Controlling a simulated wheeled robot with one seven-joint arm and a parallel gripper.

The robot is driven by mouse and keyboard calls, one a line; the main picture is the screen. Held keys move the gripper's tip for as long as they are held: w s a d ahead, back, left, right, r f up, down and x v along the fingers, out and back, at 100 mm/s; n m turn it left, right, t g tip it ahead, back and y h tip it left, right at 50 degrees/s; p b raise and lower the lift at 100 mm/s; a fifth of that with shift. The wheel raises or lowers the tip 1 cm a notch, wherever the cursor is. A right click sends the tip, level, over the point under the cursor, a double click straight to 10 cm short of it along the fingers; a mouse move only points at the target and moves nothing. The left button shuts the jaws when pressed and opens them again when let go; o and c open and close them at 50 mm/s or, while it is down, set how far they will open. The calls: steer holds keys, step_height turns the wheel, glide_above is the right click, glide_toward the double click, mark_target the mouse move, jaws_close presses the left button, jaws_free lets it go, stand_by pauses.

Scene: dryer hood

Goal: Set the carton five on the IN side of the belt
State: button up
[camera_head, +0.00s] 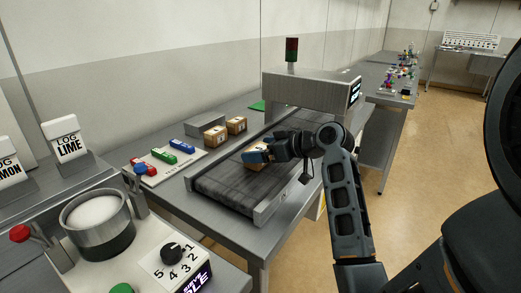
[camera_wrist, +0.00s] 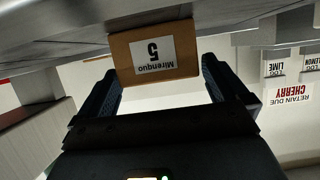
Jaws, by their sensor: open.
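Carton five, a brown box with a white label reading "Mirenquo 5", shows in the wrist view (camera_wrist: 155,76), upside down, between my gripper's two spread fingers (camera_wrist: 160,70). Gaps show on both sides of it. In the head view, the carton (camera_head: 252,164) appears to rest on the dark belt (camera_head: 225,188), on the stretch in front of the grey hood (camera_head: 305,92). My gripper (camera_head: 262,154) is low over it and hides part of it. No IN marking is readable in either view.
Two more cartons (camera_head: 237,125) stand on the table behind the belt, beside a grey block (camera_head: 206,124). A tray with red, green and blue pieces (camera_head: 165,160) lies left of the belt. A dial panel (camera_head: 172,262) and round pot (camera_head: 98,222) are in front.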

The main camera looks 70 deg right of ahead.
steer(key=v, duration=1.1)
steer(key=shift+s+a+b, duration=0.1)
steer(key=shift+s+b, duration=0.15)
steer(key=shift+b, duration=0.1)
